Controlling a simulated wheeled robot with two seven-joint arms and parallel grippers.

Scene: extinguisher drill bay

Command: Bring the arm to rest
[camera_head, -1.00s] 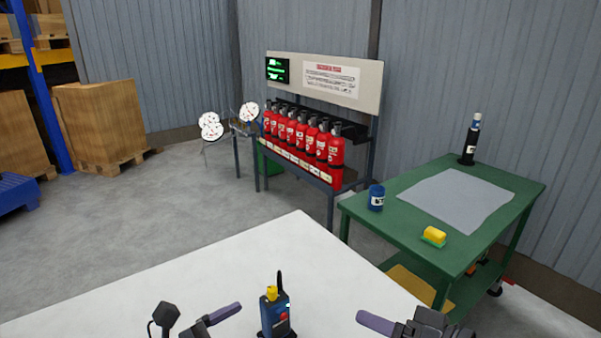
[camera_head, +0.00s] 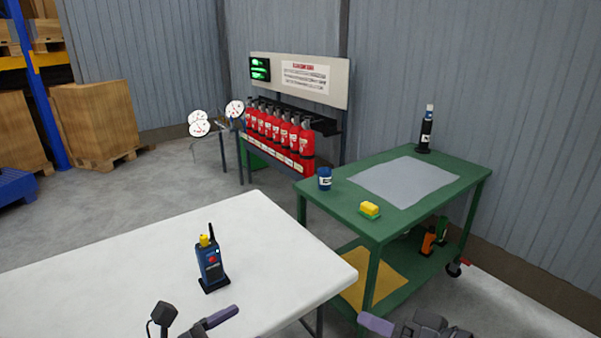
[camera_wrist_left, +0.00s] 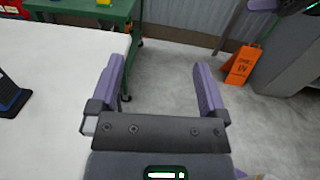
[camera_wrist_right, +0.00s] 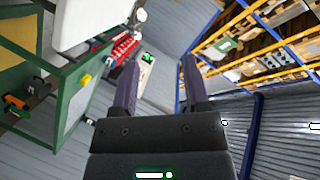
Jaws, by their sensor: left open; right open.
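My right gripper (camera_head: 405,326) is at the bottom edge of the head view, right of centre, partly cut off. In the right wrist view its two fingers (camera_wrist_right: 156,85) stand apart with nothing between them. My left gripper (camera_head: 205,325) is at the bottom of the head view, just in front of the white table (camera_head: 130,265). In the left wrist view its fingers (camera_wrist_left: 160,85) are spread and empty above bare floor. Both grippers are apart from everything around them.
A blue radio (camera_head: 211,265) stands on the white table. Red extinguishers (camera_head: 285,135) stand on a rack behind. An orange floor sign (camera_wrist_left: 241,64) shows in the left wrist view.

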